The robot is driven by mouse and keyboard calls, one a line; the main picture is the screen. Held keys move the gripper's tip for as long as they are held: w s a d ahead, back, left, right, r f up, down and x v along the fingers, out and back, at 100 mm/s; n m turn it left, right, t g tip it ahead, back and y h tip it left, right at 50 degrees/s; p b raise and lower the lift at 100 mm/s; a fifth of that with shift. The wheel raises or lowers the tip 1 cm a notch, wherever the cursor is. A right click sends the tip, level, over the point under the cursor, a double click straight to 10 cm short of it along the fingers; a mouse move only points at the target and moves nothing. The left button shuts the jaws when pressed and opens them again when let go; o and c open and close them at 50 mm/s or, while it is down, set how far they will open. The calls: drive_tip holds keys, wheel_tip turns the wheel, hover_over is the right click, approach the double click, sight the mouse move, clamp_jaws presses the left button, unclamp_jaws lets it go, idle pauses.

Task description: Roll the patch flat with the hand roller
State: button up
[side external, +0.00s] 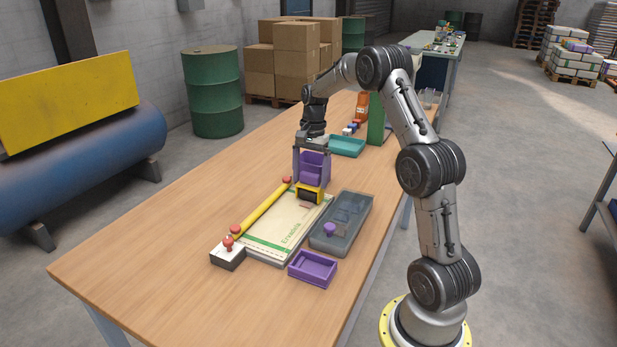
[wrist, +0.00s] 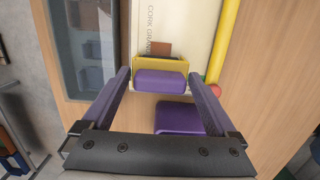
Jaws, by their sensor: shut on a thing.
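My gripper (side external: 312,178) is shut on the hand roller, with its purple fingers on either side of the purple handle (side external: 313,163). The roller's yellow frame (side external: 309,187) and black drum (side external: 310,197) are low over the far end of the pale sack (side external: 283,227); contact is not clear. In the wrist view, the yellow frame (wrist: 177,63) lies beyond the fingertips (wrist: 160,80). A small brown piece (wrist: 160,48), apparently the patch, shows just past it on the sack (wrist: 195,25). The rest of that piece is hidden by the roller.
A yellow bar (side external: 262,208) with red knobs runs along the sack's left side. A grey case with a clear lid (side external: 345,228) and purple knob sits right. A purple tray (side external: 313,268) and red-knobbed box (side external: 228,255) stand in front, a teal tray (side external: 347,146) behind. The table's left is clear.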

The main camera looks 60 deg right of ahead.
drive_tip(key=shift+r, duration=3.55)
